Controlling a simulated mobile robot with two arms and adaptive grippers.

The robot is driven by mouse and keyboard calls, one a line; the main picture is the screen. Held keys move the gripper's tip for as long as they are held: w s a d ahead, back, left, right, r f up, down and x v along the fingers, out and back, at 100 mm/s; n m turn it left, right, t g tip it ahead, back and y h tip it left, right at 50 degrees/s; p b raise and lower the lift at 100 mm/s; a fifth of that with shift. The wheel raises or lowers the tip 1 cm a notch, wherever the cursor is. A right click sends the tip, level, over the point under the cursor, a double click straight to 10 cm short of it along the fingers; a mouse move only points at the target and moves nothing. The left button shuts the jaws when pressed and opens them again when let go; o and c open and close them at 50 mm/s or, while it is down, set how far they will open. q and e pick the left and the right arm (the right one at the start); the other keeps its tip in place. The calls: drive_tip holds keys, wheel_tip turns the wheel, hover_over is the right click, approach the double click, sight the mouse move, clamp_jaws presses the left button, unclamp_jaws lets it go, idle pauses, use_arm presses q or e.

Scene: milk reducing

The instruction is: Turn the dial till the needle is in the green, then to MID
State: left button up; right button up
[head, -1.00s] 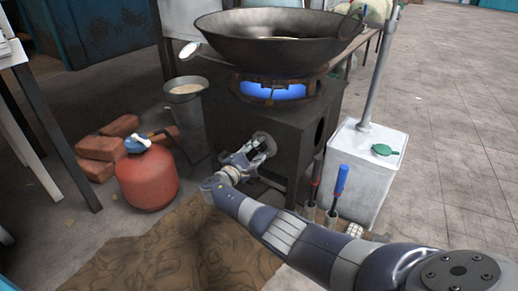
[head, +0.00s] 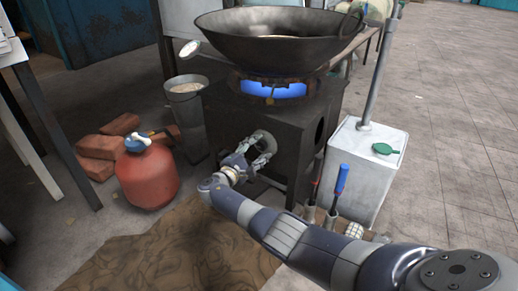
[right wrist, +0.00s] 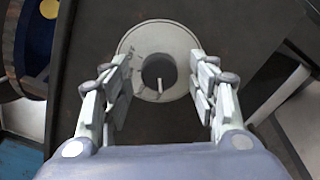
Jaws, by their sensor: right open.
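The dial (right wrist: 159,72) is a dark round knob with a white pointer line, on a pale round plate (right wrist: 128,46) with dark marks too small to read. It sits on the front of the dark stove (head: 228,118). My right gripper (head: 262,150) is in front of it. In the right wrist view its fingers (right wrist: 160,88) are open, one on each side of the knob, apart from it. A small round pale-faced gauge (head: 190,49) stands out at the wok's left side; its needle and green zone are too small to read. My left gripper is not in view.
A wok (head: 275,38) sits over a blue flame (head: 275,91). A red gas bottle (head: 148,175), bricks (head: 95,148) and a metal bucket (head: 187,108) stand left. A white canister (head: 366,165) and blue-handled tool (head: 341,180) are right.

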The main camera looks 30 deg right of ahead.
drive_tip(key=v, duration=1.1)
